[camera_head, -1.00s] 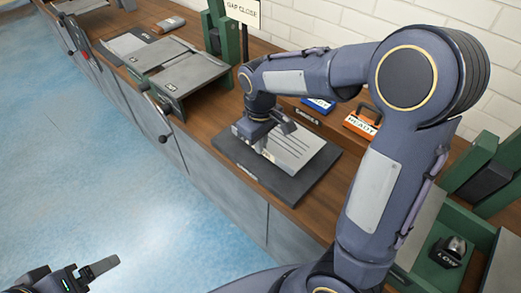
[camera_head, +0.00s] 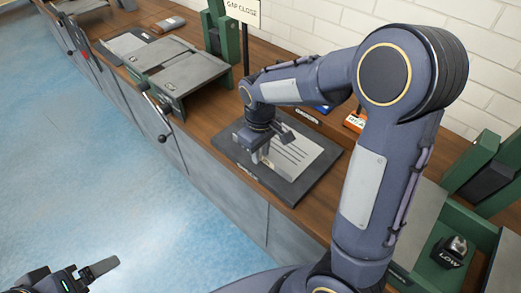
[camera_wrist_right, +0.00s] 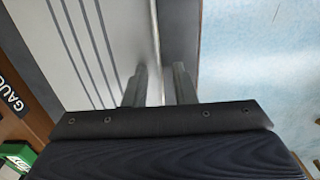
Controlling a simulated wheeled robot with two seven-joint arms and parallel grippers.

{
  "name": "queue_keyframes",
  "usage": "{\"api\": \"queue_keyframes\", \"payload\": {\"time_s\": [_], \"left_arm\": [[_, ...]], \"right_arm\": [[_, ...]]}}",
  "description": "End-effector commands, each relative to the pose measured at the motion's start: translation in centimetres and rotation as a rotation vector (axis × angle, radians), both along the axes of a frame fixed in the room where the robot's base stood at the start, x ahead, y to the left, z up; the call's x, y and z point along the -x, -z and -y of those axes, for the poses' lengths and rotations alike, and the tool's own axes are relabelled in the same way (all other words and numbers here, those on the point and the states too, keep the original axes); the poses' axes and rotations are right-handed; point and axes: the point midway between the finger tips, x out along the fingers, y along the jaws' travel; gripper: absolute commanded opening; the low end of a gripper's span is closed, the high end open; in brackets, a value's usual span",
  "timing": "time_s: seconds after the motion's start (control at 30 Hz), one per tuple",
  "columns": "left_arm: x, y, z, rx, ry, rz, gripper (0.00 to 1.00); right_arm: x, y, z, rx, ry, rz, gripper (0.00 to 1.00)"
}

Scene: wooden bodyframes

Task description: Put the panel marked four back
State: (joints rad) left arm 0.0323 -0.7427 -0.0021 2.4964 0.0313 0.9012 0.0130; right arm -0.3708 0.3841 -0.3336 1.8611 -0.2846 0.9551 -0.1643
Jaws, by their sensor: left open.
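The light grey panel (camera_head: 304,156) with several dark lines lies on a dark base plate (camera_head: 300,190) on the bench. Its striped face also shows in the right wrist view (camera_wrist_right: 110,40). I cannot read a four on it. My right gripper (camera_head: 262,157) points down at the panel's near-left edge. In the right wrist view its two fingers (camera_wrist_right: 159,88) are apart, one over the panel and the other over the dark strip beside its edge; no firm grip shows. My left gripper (camera_head: 92,273) is open and empty over the floor at lower left.
An orange block (camera_head: 355,121) and a blue one (camera_head: 322,108) stand behind the plate, partly hidden by my right arm. A grey hinged fixture (camera_head: 185,75) is at left, a green tray (camera_head: 448,268) at right. A "GAP CLOSE" sign (camera_head: 242,10) stands behind.

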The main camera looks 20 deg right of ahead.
Motion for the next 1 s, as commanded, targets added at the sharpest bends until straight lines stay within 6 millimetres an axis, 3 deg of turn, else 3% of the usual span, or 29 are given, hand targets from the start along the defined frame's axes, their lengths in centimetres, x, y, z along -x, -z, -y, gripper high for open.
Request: {"api": "queue_keyframes", "payload": {"time_s": [0.23, 0.7, 0.87, 1.0], "left_arm": [[0.0, -0.4, 0.0, 0.000, 0.000, 0.000, 0.85], [0.0, -1.4, 0.0, 0.000, 0.000, 0.000, 0.85], [0.0, -1.5, 0.0, 0.000, 0.000, 0.000, 0.85], [0.0, -1.6, 0.0, 0.000, 0.000, 0.000, 0.85]], "right_arm": [[-0.1, -1.3, 0.0, -0.002, 0.000, 0.004, 0.24], [0.0, -10.5, -0.1, -0.002, 0.000, 0.004, 0.24], [0.0, -12.0, -0.1, -0.002, 0.001, 0.002, 0.24], [1.7, -12.7, 0.7, -0.054, 0.040, 0.024, 0.24]]}}
